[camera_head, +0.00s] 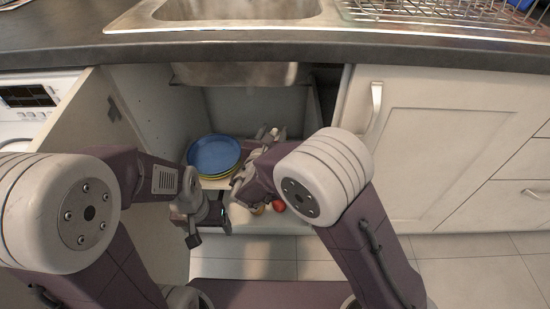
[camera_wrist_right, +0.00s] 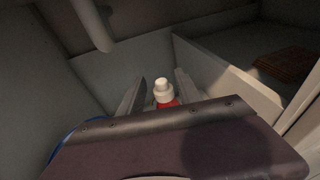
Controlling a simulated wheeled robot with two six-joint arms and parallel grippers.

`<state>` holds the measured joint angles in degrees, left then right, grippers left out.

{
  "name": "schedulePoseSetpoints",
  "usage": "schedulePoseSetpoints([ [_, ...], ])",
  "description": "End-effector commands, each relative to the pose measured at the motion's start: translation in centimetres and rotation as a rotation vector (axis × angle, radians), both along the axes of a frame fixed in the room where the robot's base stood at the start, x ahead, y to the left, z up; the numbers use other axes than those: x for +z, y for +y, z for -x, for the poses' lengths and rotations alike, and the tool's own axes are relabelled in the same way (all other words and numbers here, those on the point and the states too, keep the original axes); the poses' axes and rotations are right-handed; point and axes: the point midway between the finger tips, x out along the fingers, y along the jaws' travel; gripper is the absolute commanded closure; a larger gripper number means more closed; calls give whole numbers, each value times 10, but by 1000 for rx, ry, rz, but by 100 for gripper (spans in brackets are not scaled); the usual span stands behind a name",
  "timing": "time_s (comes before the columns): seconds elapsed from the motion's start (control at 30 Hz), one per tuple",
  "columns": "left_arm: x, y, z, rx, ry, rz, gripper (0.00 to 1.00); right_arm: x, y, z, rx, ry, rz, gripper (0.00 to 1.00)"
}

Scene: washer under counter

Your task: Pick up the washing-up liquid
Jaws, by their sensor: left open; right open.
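The washing-up liquid (camera_wrist_right: 164,95) shows in the right wrist view as a red bottle with a white cap, upright. It stands between the two fingers of my open right gripper (camera_wrist_right: 157,84). The gripper body hides its lower part, and I cannot tell whether the fingers touch it. In the head view my right gripper (camera_head: 268,137) reaches into the open cabinet under the sink, right of the plates, and I cannot make out the bottle there. My left gripper (camera_head: 203,222) is open and empty at the front of the cabinet, below the plates.
A stack of blue and yellow plates (camera_head: 213,155) sits inside the cabinet on the left. A small red round thing (camera_head: 279,206) lies near the cabinet's front edge. The left cabinet door (camera_head: 85,125) stands open; the right door (camera_head: 450,150) covers the right side. The counter (camera_head: 300,49) overhangs above.

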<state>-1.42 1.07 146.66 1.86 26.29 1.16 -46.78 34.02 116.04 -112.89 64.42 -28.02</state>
Motion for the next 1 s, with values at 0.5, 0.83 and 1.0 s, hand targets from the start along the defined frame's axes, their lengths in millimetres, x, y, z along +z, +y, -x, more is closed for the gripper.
schedulePoseSetpoints([
  [0.5, -24, 0, 0, 0, 0, 0, 22, -9, -9, -37, 0, -1, -1, 73],
  [0.83, -24, 0, 0, 0, 0, 0, 22, -10, -9, -37, -1, 0, 0, 100],
  [1.0, -24, 0, 0, 0, 1, 0, 22, -10, -9, -36, -1, 0, 0, 100],
])
